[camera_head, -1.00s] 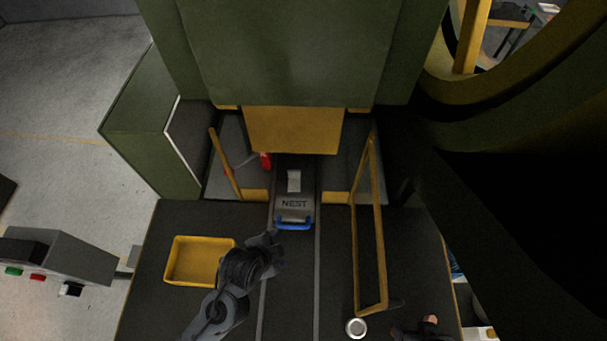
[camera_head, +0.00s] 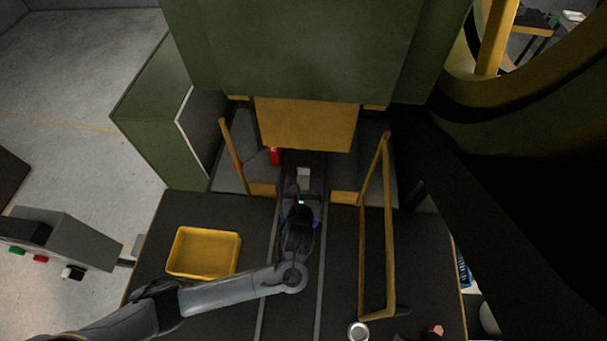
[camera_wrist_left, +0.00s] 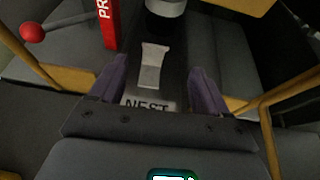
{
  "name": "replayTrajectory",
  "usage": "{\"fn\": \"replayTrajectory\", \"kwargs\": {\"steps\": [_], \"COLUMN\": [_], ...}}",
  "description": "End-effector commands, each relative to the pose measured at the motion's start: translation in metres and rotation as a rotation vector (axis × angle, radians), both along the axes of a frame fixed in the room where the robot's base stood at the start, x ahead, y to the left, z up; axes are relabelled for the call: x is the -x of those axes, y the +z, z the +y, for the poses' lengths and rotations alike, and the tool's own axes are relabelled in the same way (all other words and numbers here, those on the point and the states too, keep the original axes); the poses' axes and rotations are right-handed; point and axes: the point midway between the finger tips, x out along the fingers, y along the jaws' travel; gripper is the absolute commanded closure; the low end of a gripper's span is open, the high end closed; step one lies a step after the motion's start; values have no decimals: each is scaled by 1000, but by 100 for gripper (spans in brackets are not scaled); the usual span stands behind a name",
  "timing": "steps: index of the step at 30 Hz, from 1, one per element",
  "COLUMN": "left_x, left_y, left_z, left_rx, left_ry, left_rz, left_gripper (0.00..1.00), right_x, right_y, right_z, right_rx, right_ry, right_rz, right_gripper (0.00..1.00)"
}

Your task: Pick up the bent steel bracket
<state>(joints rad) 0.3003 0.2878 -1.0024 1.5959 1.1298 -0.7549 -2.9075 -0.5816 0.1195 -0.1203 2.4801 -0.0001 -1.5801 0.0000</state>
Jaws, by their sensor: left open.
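The bent steel bracket (camera_head: 303,177) is a small pale grey piece lying on the dark slide under the press. In the left wrist view the bracket (camera_wrist_left: 152,65) lies ahead of the NEST label, with its far end slightly wider. My left gripper (camera_head: 302,194) is over the slide at the near side of the bracket. In the left wrist view its two purple-grey fingers (camera_wrist_left: 157,85) are spread apart with nothing between their tips, and the bracket lies between and beyond them. The arm hides most of the nest plate and its blue handle in the head view. My right gripper is not in view.
The yellow press ram (camera_head: 306,125) hangs just behind the bracket. Yellow guard frames (camera_head: 233,157) (camera_head: 375,230) stand on both sides. A red post (camera_wrist_left: 108,22) is at the left. A yellow tray (camera_head: 176,257) and a round metal piece (camera_head: 358,331) are on the table.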

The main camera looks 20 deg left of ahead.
Motion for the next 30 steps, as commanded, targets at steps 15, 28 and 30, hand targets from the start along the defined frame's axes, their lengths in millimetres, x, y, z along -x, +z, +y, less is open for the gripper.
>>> {"fn": "replayTrajectory", "kwargs": {"steps": [15,28,30], "left_x": [-44,-82,-85], "left_y": [-19,-38,-40], "left_z": [15,32,33], "left_rx": [-5,-4,-3], "left_ry": [0,-1,-2], "left_rz": [1,0,2], "left_gripper": [23,23,23], "right_x": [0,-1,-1], "right_y": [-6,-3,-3], "right_z": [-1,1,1], "right_rx": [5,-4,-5], "right_ry": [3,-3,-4], "right_rz": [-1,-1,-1], "right_gripper": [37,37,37]}}
